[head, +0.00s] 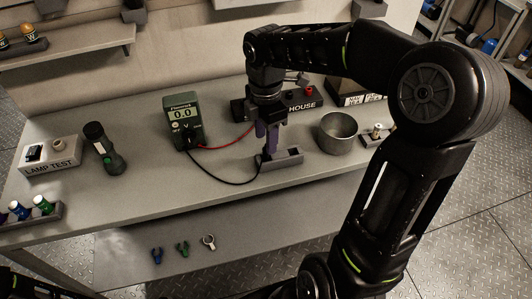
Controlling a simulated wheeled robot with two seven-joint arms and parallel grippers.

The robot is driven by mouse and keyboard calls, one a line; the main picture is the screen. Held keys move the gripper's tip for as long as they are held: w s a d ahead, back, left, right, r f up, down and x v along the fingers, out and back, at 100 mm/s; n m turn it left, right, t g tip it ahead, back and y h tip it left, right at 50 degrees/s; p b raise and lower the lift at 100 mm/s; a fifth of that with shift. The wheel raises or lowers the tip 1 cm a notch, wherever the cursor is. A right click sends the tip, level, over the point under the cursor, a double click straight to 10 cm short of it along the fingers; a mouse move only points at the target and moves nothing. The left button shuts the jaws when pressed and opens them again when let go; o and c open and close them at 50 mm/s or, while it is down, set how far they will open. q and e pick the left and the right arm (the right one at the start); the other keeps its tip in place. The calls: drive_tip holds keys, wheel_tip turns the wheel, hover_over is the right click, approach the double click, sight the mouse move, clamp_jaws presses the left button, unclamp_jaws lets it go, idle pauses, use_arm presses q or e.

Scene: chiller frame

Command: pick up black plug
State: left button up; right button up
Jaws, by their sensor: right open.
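A green multimeter (183,121) reading 0.0 stands on the bench. Its black lead (226,181) curves to a small grey holder (290,156) in front of the black HOUSE block. The black plug at the lead's end is not clearly visible; my gripper covers that spot. My right gripper (267,150) points down at the holder's left part, its purple fingers open. I cannot tell whether the fingers are around the plug or just above it. My left gripper is not in view.
The black HOUSE block (303,103), with the red lead (228,145) running to it, is behind the gripper. A metal pot (337,134) stands close on the right. A flashlight (103,146) and LAMP TEST box (52,155) are left.

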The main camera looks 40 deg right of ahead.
sight(266, 155)
drive_tip(key=shift+f, duration=0.1)
wheel_tip(266, 155, down, 5)
drive_tip(key=shift+p, duration=0.5)
drive_tip(key=shift+c, duration=0.5)
clamp_jaws()
